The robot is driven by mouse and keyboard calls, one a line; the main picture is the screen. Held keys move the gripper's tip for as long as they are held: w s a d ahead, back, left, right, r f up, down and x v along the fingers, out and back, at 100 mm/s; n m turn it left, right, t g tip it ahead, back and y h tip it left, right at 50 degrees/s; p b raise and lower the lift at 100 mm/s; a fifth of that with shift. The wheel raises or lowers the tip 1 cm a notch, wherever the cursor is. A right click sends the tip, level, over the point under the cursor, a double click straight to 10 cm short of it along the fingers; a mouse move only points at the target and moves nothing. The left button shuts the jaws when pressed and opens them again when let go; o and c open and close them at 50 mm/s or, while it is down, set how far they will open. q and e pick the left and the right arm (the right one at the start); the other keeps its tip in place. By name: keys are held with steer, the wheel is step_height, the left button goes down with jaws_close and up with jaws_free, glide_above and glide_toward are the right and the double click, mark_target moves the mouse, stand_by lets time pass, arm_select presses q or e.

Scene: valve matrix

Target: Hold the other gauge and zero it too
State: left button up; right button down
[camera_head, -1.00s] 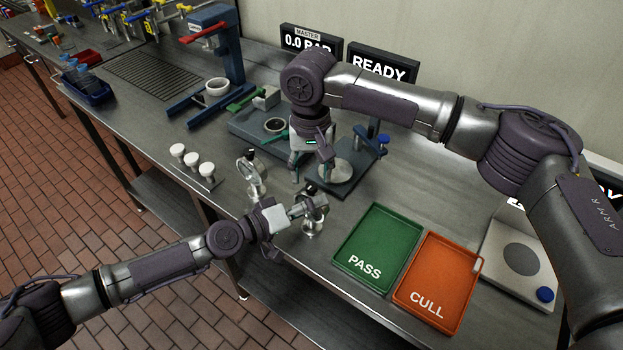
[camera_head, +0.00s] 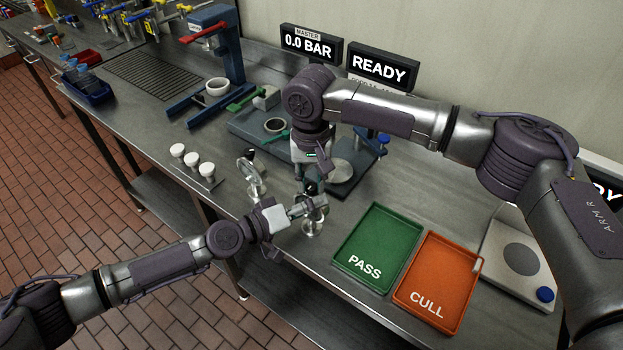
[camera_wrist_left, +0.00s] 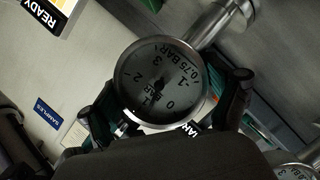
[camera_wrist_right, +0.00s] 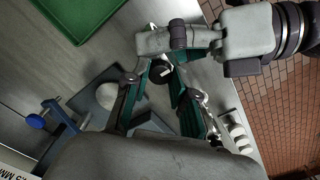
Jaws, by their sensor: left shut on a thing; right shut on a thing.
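A round silver gauge (camera_head: 313,226) stands near the bench's front edge. My left gripper (camera_head: 304,209) is shut on it from the left. In the left wrist view its dial (camera_wrist_left: 162,82) fills the middle between the fingers; I cannot read the needle surely. My right gripper (camera_head: 309,186) is above this gauge, pointing down, shut on the dark knob at its top. The right wrist view shows the dark knob (camera_wrist_right: 160,73) between the fingertips. A second silver gauge (camera_head: 249,180) stands to the left, free of both grippers.
The master display (camera_head: 310,43) reads 0.0 BAR and another display (camera_head: 383,68) reads READY. A green PASS tray (camera_head: 385,232) and an orange CULL tray (camera_head: 446,264) lie to the right. Several white-topped pieces (camera_head: 192,161) stand at the left. A blue press stands behind.

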mark_target(312, 187)
steer(key=shift+n, duration=0.3)
steer(key=n, duration=1)
steer(key=shift+n, duration=0.3)
stand_by(0.3)
steer(key=c, duration=0.9)
jaws_free()
steer(key=shift+c, duration=0.2)
step_height(312, 187, up, 12)
